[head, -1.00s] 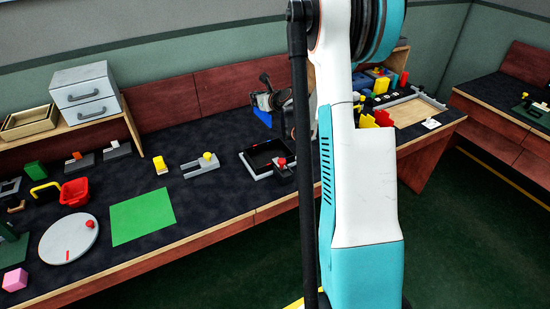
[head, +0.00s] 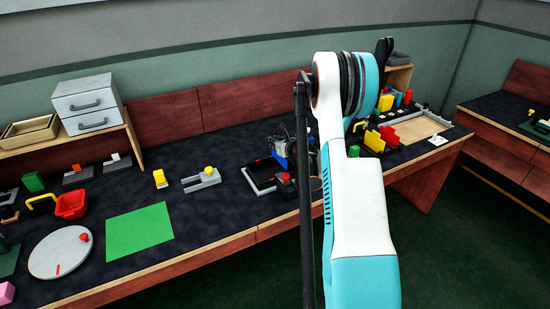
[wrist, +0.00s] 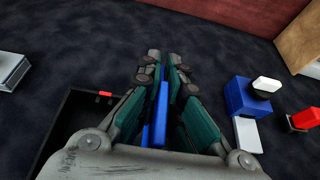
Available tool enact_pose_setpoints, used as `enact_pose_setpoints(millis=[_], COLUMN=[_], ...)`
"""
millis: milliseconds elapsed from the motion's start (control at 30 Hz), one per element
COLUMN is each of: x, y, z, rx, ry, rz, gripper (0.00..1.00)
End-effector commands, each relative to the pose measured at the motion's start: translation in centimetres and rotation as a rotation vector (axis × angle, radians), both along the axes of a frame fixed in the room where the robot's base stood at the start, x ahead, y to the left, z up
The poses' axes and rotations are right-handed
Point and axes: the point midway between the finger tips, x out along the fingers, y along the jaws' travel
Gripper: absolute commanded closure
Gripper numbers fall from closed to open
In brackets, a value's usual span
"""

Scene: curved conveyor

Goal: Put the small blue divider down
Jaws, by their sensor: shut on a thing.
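The small blue divider (wrist: 160,108) is a narrow blue strip held between my gripper's fingers (wrist: 166,62) in the wrist view. The fingers are shut on it. In the head view my gripper (head: 282,150) is partly hidden behind my own arm, over the worktop at the back edge of the black tray (head: 258,186). The tray's dark wall also shows at lower left in the wrist view (wrist: 70,110). I cannot tell whether the divider touches anything below.
A blue block with a white knob (wrist: 246,97) and a red piece (wrist: 306,119) stand right of my gripper. A grey fixture with a yellow knob (head: 202,181) lies left of the tray. A green mat (head: 139,231) lies further left. Dark worktop is clear beyond the fingertips.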

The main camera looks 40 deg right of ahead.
Motion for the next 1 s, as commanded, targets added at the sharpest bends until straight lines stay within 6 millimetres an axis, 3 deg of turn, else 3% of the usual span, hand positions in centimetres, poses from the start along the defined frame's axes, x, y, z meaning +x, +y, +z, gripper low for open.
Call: enact_pose_setpoints(millis=[233,500,900,933,1000], x=[0.0,0.0,0.0,0.0,0.0], y=[0.0,0.0,0.0,0.0,0.0], z=[-1.7,-5.2,-5.6,-5.5,-5.4], rx=[0.000,0.000,0.000,0.000,0.000], ry=[0.000,0.000,0.000,0.000,0.000], rz=[0.000,0.000,0.000,0.000,0.000], gripper=[1.00,1.00,1.00,0.87,0.74])
